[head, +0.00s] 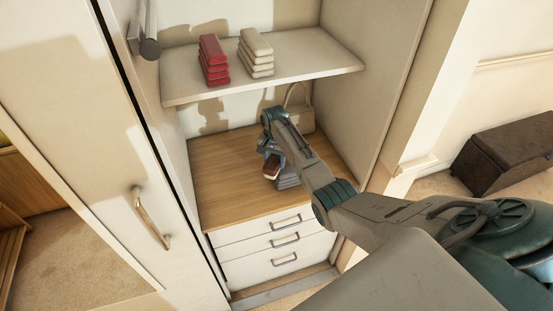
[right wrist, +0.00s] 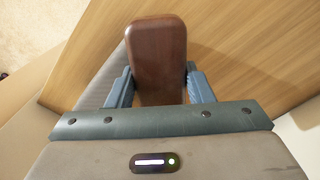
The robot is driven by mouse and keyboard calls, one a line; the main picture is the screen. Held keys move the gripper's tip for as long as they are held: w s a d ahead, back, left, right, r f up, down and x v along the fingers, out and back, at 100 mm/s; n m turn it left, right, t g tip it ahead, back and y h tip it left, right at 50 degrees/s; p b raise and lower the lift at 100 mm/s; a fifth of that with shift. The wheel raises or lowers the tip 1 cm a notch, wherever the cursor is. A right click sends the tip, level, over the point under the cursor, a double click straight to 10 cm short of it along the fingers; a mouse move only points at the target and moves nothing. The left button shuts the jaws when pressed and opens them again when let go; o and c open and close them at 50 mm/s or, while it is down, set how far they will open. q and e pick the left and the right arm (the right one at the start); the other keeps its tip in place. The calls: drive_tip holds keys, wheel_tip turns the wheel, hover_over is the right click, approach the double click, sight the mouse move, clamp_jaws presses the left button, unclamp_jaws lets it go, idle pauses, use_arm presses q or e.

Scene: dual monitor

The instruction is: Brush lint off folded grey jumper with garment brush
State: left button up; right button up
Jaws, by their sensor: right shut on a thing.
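My right gripper (head: 270,155) reaches into the wardrobe and is shut on the garment brush (head: 272,166), which has a brown wooden back. In the right wrist view the brush (right wrist: 158,60) sits between the two blue fingers of the gripper (right wrist: 160,88). The folded grey jumper (head: 288,181) lies on the wooden drawer top, just under and beside the brush; the gripper and arm hide part of it. In the right wrist view a grey ribbed part of the jumper (right wrist: 108,82) shows left of the brush. I cannot tell whether the bristles touch it. My left gripper is not in view.
The wooden drawer top (head: 225,190) is clear to the left. A shelf (head: 310,65) above holds red folded stacks (head: 213,60) and cream folded stacks (head: 256,53). A beige bag (head: 301,115) stands behind my arm. The wardrobe's side wall (head: 375,80) is close on the right.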

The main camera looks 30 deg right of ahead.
drive_tip(key=shift+r, duration=3)
drive_tip(key=shift+r, duration=0.15)
